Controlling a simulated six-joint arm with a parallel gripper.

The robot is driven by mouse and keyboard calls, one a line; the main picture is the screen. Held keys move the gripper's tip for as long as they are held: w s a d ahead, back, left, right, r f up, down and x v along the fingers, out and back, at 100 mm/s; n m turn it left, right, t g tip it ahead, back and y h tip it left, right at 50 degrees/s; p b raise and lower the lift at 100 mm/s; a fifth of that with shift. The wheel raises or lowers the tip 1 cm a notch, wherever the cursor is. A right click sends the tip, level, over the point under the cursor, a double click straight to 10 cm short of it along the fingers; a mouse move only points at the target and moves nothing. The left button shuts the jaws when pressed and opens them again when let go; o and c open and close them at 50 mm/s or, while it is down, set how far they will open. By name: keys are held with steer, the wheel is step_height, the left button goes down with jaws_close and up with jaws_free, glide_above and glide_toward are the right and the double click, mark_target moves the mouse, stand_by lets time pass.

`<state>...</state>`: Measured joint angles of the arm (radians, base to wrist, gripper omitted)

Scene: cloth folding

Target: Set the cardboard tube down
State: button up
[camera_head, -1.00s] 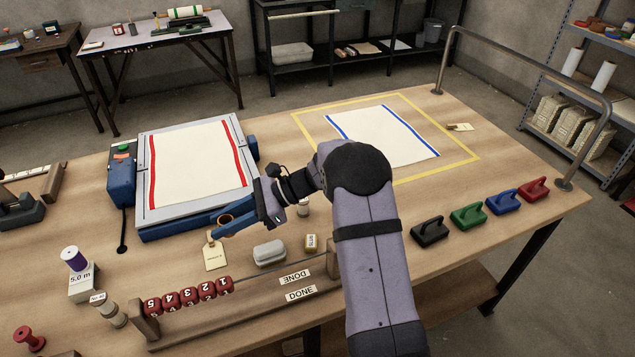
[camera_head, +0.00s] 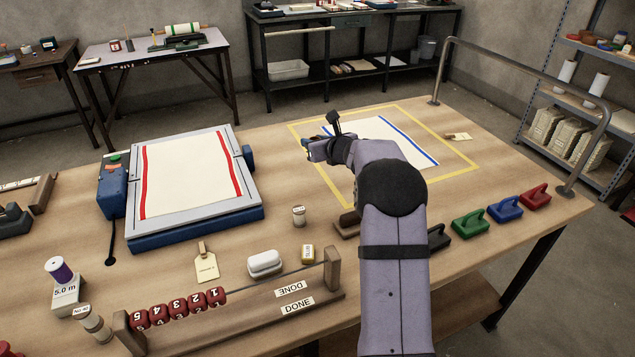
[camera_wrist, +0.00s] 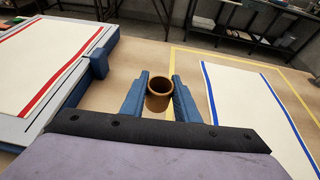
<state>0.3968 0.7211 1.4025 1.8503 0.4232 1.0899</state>
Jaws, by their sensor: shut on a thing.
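The brown cardboard tube (camera_wrist: 159,95) shows in the wrist view between the two blue fingers of my gripper (camera_wrist: 160,100), its open top end facing up toward the camera. The fingers are shut on it from both sides. In the head view my gripper (camera_head: 312,147) is at the left part of the yellow taped square (camera_head: 303,136), beside the blue-striped cloth (camera_head: 410,135). My arm and gripper hide most of the tube there. I cannot tell whether its lower end touches the table.
A red-striped cloth (camera_head: 190,172) lies on a grey and blue board (camera_head: 195,228) to the left. Black, green (camera_head: 470,222), blue and red handled blocks line the right front. A bead rack (camera_head: 240,318) stands at the front. Bare wood (camera_head: 275,185) lies between board and square.

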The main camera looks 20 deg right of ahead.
mark_target(317, 180)
steer(key=shift+h, duration=0.4)
steer(key=shift+s+d+f+b, duration=0.15)
steer(key=shift+f+b, duration=0.1)
steer(key=shift+f, duration=1.5)
steer(key=shift+w+d+f+b, duration=0.1)
steer(key=shift+f+b, duration=0.15)
steer(key=shift+f, duration=1.5)
steer(key=shift+s+d+f+b, duration=0.15)
steer(key=shift+f+b, duration=0.1)
steer(key=shift+f, duration=1.5)
steer(key=shift+w+f+b, duration=0.1)
steer(key=shift+f+b, duration=0.1)
steer(key=shift+b, duration=0.1)
steer(key=o, duration=1)
steer(key=shift+r+p, duration=0.3)
steer(key=b+v, duration=0.2)
steer(key=v, duration=1)
